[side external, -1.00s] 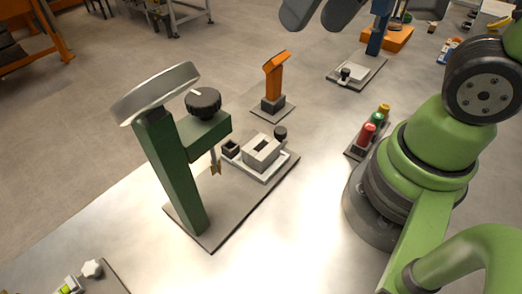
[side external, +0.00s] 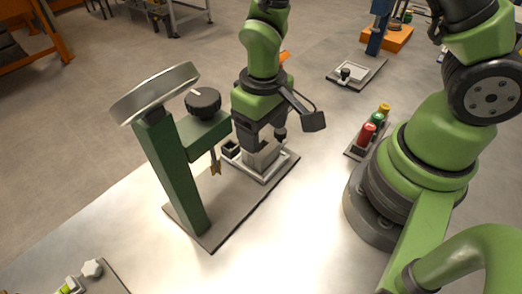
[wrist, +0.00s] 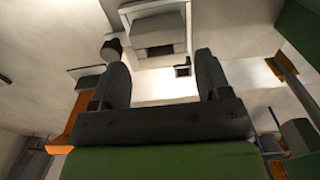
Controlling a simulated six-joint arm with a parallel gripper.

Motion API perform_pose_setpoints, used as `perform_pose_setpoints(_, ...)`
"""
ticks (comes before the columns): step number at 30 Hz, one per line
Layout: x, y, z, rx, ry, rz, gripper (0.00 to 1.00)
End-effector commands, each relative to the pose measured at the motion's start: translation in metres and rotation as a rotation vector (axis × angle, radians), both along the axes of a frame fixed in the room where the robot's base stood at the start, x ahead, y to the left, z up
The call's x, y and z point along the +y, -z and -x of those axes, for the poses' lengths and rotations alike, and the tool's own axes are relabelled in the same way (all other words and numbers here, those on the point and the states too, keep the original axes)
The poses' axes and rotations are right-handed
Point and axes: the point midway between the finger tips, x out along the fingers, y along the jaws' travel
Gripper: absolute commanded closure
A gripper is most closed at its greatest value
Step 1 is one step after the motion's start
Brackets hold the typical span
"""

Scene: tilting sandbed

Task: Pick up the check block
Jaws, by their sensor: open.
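A pale grey block, which looks like the check block (side external: 258,161), sits in a white tray (side external: 273,178) on a grey base plate (side external: 232,212). My gripper (side external: 264,143) is at the block in the side view, its jaws pointing down, and it hides the block's top. I cannot tell whether the jaws touch it. In the wrist view the two dark fingers of my gripper (wrist: 162,62) stand apart with nothing between their tips. A pale block (wrist: 152,30) shows beyond the fingertips, inside the white tray.
A green post (side external: 172,170) with a black knob (side external: 203,102) stands left of my gripper, a thin brass-tipped rod (side external: 215,165) hanging from its arm. A small dark box (side external: 231,147) is beside the tray.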

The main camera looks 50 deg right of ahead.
Motion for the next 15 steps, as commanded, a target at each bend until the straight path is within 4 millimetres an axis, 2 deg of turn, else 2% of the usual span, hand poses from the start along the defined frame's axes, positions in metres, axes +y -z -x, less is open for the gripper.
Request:
perform_pose_setpoints(5, -0.001, 0.014, -0.001, 0.003, 0.001, 0.001, 0.30)
perform_pose_setpoints(12, -0.001, 0.047, -0.005, 0.004, 0.001, -0.001, 0.30)
perform_pose_setpoints(15, -0.001, 0.054, -0.005, 0.002, 0.001, -0.002, 0.30)
